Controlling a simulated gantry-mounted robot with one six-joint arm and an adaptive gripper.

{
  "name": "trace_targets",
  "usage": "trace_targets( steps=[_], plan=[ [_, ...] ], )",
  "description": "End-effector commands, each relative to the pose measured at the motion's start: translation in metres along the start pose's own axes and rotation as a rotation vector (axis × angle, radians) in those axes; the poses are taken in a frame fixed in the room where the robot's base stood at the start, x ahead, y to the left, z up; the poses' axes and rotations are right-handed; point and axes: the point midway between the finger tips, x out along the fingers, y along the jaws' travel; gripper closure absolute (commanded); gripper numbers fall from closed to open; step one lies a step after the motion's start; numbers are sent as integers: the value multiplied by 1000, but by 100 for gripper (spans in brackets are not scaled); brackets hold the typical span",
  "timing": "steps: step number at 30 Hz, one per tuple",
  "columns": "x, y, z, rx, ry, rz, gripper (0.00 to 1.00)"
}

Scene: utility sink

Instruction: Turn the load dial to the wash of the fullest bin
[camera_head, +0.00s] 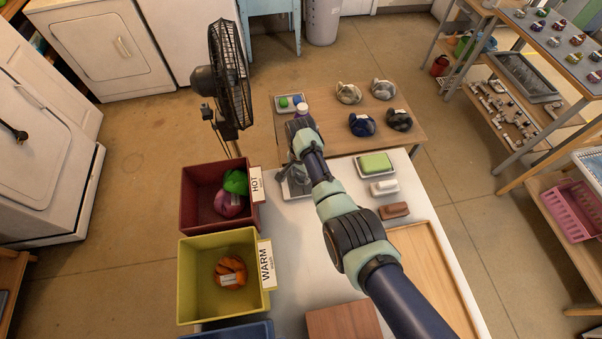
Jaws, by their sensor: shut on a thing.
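My gripper (295,182) points down at the left edge of the white counter, right of the red bin, and is closed on what appears to be the load dial. The gripper hides the dial, so its pointer and markings cannot be read. A pale plate (294,191) shows under the fingers. The red bin (188,207), labelled HOT (255,185), holds a green bundle (236,181) and a purple bundle (229,204). The yellow-green bin (195,288), labelled WARM (266,264), holds one orange bundle (230,271). A blue bin (240,331) is mostly cut off; its contents and label are unseen.
A black fan (229,75) stands behind the red bin. A wooden table (420,128) behind the counter holds several cloth bundles and a small tray. A green block (374,163), a white bar (384,188) and a brown bar (394,210) lie right of my arm.

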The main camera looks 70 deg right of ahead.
Motion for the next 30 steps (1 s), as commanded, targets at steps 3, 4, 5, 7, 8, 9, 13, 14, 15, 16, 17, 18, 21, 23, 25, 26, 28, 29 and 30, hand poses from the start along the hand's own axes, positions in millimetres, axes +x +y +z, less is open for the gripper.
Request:
trace_targets(
  steps=[3,4,5,7,8,9,13,14,15,16,17,18,21,23,25,26,28,29,30],
  plan=[
    [-1,0,0,107,0,0,92],
    [-1,0,0,135,0,0,92],
    [-1,0,0,164,0,0,92],
    [-1,0,0,230,0,0,92],
    [-1,0,0,258,0,0,92],
    [-1,0,0,296,0,0,92],
    [-1,0,0,412,0,0,92],
    [-1,0,0,437,0,0,92],
    [-1,0,0,469,0,0,92],
    [-1,0,0,493,0,0,92],
    [-1,0,0,515,0,0,92],
    [-1,0,0,543,0,0,92],
    [-1,0,0,606,0,0,92],
    [-1,0,0,638,0,0,92],
    [-1,0,0,670,0,0,92],
    [-1,0,0,682,0,0,92],
    [-1,0,0,705,0,0,92],
    [-1,0,0,713,0,0,92],
    [-1,0,0,721,0,0,92]
  ],
)
